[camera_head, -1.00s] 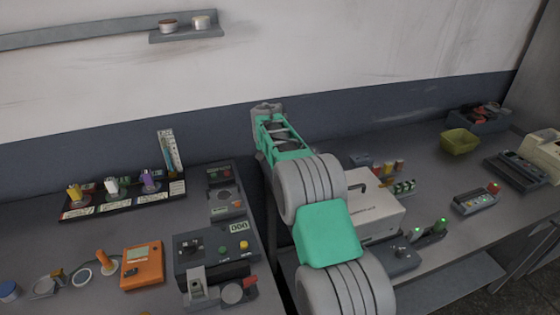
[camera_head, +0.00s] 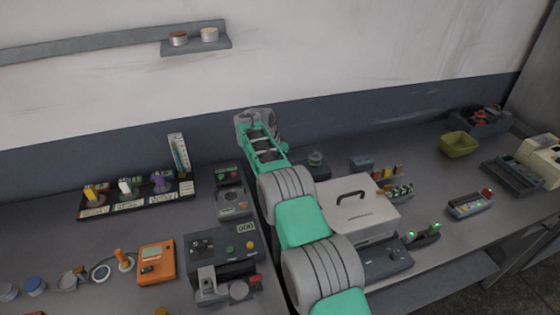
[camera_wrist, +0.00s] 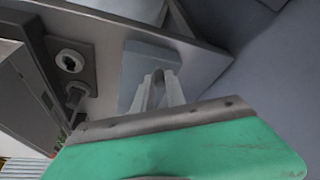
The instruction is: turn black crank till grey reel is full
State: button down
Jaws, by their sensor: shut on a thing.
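My gripper shows in the wrist view (camera_wrist: 160,82), its two pale fingers close together at the tips. The tips meet in front of a light grey-blue block, and whatever is between them is too small to make out. In the head view my arm reaches up and left over the bench, and its end hides the fingers. I cannot pick out the black crank or the grey reel with certainty. A dark box with a counter (camera_head: 222,252) stands on the bench at the lower left of the arm, with a grey bracket and a grey disc in front of it.
A white case with a black handle (camera_head: 352,212) stands right of my arm. An orange meter (camera_head: 156,263) and a black rack of coloured spools (camera_head: 135,195) are on the left. A yellow-green bin (camera_head: 459,144) stands at the back right.

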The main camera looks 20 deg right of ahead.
jog(key=c, duration=1.4)
grip_release()
jog(key=shift+o, duration=0.2)
jog(key=v, duration=0.7)
jog(key=shift+a+r, duration=0.15)
jog(key=shift+r, duration=0.2)
jog(key=shift+s, duration=0.1)
